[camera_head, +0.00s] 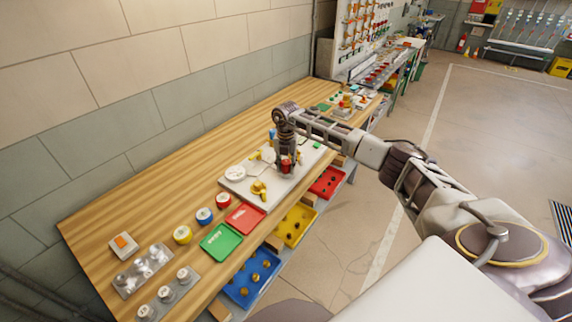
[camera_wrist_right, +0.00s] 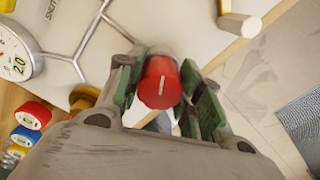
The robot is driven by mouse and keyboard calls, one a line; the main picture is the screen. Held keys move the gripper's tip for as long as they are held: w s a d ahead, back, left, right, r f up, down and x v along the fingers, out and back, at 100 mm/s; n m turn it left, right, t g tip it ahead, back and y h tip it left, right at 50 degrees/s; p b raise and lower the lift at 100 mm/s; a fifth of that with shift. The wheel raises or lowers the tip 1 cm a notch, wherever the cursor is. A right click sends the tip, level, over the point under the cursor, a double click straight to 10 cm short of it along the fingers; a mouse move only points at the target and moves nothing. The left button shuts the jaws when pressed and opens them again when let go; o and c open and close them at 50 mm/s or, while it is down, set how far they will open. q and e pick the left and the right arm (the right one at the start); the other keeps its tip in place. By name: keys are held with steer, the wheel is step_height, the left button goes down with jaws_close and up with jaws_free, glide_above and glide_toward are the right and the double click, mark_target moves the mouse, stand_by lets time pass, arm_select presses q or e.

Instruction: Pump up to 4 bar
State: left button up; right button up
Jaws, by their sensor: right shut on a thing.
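A pale panel (camera_head: 236,188) lies on the wooden bench, with grey pipe lines on it in the right wrist view (camera_wrist_right: 120,30). My right gripper (camera_head: 286,166) points down over the panel. Its green-padded fingers (camera_wrist_right: 162,92) are shut around a red knob (camera_wrist_right: 159,82) with a white mark. A yellow brass fitting (camera_head: 259,188) stands left of the gripper. My left gripper is out of view.
Red (camera_head: 245,218) and green (camera_head: 221,240) trays lie left of the panel, with small coloured round caps behind them. Blue (camera_head: 253,277), yellow (camera_head: 296,225) and red (camera_head: 328,182) bins sit below the bench's front edge. Bare wood lies behind, along the wall.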

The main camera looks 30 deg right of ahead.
mark_target(286, 161)
steer(key=m+p, duration=0.1)
steer(key=m, duration=0.5)
steer(key=shift+r+p, duration=0.2)
steer(key=shift+p, duration=0.1)
steer(key=m+p, duration=0.2)
steer(key=m, duration=0.4)
steer(key=shift+m, duration=0.3)
steer(key=o, duration=1.1)
steer(key=shift+f, duration=0.15)
steer(key=shift+c, duration=0.2)
step_height(286, 161, up, 12)
stand_by(0.6)
